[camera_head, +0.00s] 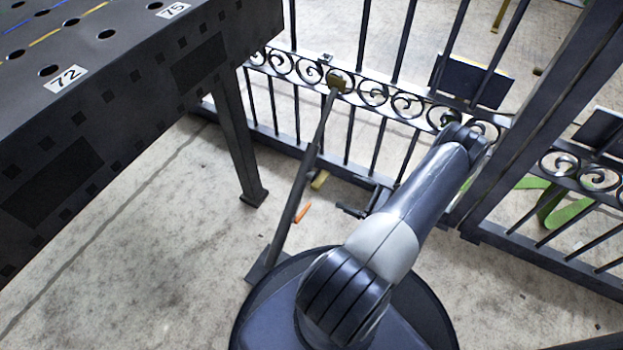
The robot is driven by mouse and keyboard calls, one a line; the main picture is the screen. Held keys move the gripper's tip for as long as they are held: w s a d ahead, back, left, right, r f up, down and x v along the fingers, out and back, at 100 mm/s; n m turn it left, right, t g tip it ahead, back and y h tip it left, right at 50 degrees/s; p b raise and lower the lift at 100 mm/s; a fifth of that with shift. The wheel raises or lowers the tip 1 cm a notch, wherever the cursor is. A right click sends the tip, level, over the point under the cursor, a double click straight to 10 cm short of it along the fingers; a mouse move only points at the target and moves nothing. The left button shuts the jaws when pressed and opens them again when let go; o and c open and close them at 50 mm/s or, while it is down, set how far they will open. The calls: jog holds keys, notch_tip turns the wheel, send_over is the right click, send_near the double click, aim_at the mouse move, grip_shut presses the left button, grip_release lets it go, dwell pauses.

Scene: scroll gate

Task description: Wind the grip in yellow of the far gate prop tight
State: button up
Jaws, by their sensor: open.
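A dark gate prop (297,195) leans diagonally from a foot plate on the ground up to the scrollwork of the gate. A short yellow grip (320,180) shows beside its middle, and an orange piece (302,213) shows lower down. A dull brass-coloured piece (339,82) sits at the prop's top end against the gate. My gripper (364,203) appears just right of the yellow grip, with its dark fingers apart and nothing seen between them. My own arm hides its wrist. I cannot tell how the yellow grip joins the prop.
The dark gate (287,67) with scrolls and upright bars runs behind the prop. A dark perforated table (130,120) fills the upper left, its leg (238,150) near the prop. A thick gate post (545,110) and green strap (565,212) are at right. Concrete floor at left is clear.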

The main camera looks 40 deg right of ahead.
aim_at(325, 181)
jog(key=b+x, duration=0.2)
jog(key=x, duration=0.8)
jog(key=shift+w+a, duration=0.15)
jog(key=shift+w, duration=0.2)
jog(key=shift+c, duration=0.3)
jog(key=c, duration=0.9)
jog(key=shift+b, duration=0.45)
